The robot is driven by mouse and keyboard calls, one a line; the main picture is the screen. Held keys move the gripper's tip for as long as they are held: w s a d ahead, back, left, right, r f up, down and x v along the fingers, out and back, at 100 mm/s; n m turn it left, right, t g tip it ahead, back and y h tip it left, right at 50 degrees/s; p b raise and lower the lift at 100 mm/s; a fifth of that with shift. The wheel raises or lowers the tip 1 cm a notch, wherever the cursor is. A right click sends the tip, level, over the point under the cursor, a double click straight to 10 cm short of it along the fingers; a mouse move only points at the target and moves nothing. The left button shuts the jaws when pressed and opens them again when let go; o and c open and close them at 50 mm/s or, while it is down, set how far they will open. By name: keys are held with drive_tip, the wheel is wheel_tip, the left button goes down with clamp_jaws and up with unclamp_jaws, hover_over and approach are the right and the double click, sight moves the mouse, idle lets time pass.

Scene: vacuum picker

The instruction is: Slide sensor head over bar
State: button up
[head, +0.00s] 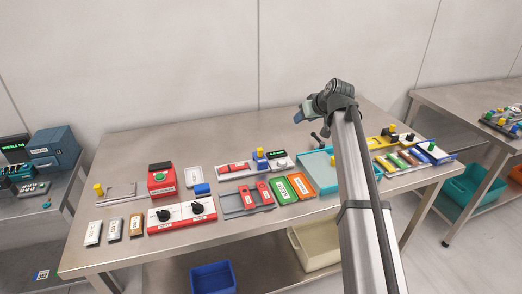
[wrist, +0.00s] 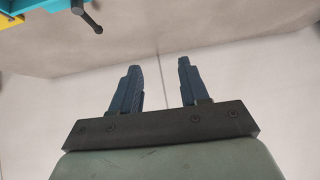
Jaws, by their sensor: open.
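A blue block with a yellow top (head: 261,159) stands in the middle of the table, between a grey bar with red parts (head: 233,168) and a small dark display unit with green text (head: 279,155). I cannot tell for sure if this block is the sensor head, or if it is around the bar or beside it. My gripper (head: 300,115) is above the back of the table, right of the block and apart from it. In the wrist view its two dark blue fingers (wrist: 160,66) are open with nothing between them.
A teal tray (head: 310,182) with a black lever (head: 319,138) stands right of centre. A red box (head: 161,179), a red panel with black knobs (head: 181,215) and a yellow-topped bracket (head: 117,190) stand left. The table's back left is clear.

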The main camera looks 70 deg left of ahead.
sight(260, 150)
drive_tip(key=s+a+f+t+h, duration=0.15)
drive_tip(key=s+h, duration=0.25)
drive_tip(key=s, duration=1)
drive_tip(key=shift+g+h, duration=0.25)
drive_tip(key=shift+h, duration=0.05)
drive_tip(key=x, duration=1.4)
drive_tip(key=shift+d, duration=0.15)
clamp_jaws()
